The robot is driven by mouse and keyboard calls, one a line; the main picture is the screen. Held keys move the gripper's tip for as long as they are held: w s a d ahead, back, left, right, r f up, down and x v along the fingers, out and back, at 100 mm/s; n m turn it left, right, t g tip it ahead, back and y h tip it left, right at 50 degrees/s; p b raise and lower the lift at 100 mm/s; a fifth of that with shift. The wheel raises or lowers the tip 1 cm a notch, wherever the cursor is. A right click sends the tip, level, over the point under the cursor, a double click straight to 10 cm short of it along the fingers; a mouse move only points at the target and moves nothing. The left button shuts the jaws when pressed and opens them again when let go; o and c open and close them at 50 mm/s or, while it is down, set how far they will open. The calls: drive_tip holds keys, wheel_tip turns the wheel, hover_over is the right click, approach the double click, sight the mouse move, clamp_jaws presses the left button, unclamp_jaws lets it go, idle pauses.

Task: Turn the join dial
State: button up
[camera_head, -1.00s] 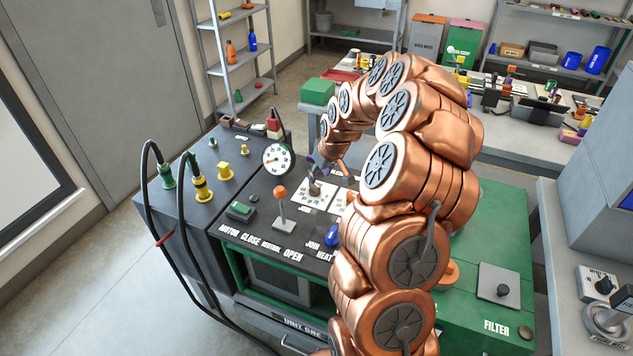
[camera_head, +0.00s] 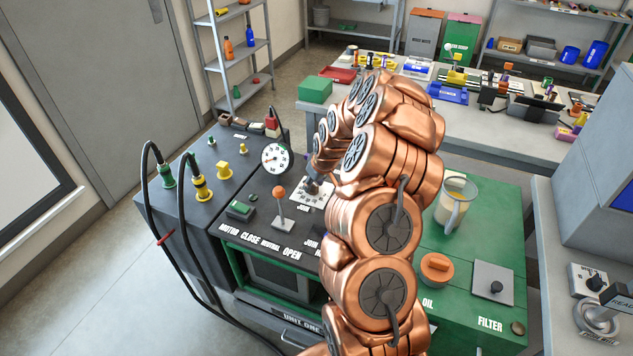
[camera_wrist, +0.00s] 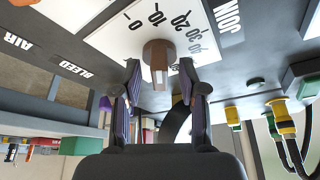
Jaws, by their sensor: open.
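The join dial is a brown knob (camera_wrist: 158,54) on a white numbered plate (camera_wrist: 112,38), beside the word JOIN. My gripper (camera_wrist: 160,72) is open, with one finger on each side of the knob in the wrist view. The knob's near end sits between the fingertips; I cannot tell whether either finger touches it. In the head view, the dial's white plate (camera_head: 305,199) is partly covered by my gripper (camera_head: 312,184), and the knob is hidden there.
An orange-topped lever (camera_head: 280,194) and a round gauge (camera_head: 276,157) stand close left of the dial. A green button (camera_head: 239,210) and cabled connectors lie farther left. A clear jug (camera_head: 455,202) and orange oil cap (camera_head: 436,266) stand right of my arm.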

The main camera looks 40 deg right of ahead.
drive_tip(key=shift+a, duration=0.1)
clamp_jaws()
drive_tip(key=shift+f+m+b, duration=0.2)
drive_tip(key=shift+m+b, duration=0.2)
drive_tip(key=shift+b, duration=0.35)
drive_tip(key=m+h+b, duration=0.1)
drive_tip(key=b, duration=0.1)
drive_tip(key=m+b, duration=0.2)
drive_tip(key=b, duration=0.1)
drive_tip(key=shift+w+f+m+h, duration=0.1)
drive_tip(key=shift+f+m+h, duration=0.1)
drive_tip(key=shift+m+h, duration=0.15)
drive_tip(key=m+g+h+b, duration=0.1)
drive_tip(key=m+b, duration=0.3)
drive_tip(key=b, duration=0.2)
drive_tip(key=m+g+h+b, duration=0.1)
drive_tip(key=m+b, duration=0.2)
drive_tip(key=b, duration=0.1)
drive_tip(key=shift+w, duration=0.15)
drive_tip(key=shift+a+r+m+g+h+b, duration=0.15)
drive_tip(key=shift+m+g+b, duration=0.25)
drive_tip(key=shift+m+b, duration=0.4)
drive_tip(key=shift+d+r+m+g+h+b, duration=0.1)
drive_tip(key=shift+m+g+b, duration=0.35)
drive_tip(key=shift+m, duration=0.6)
drive_tip(key=shift+r, duration=0.1)
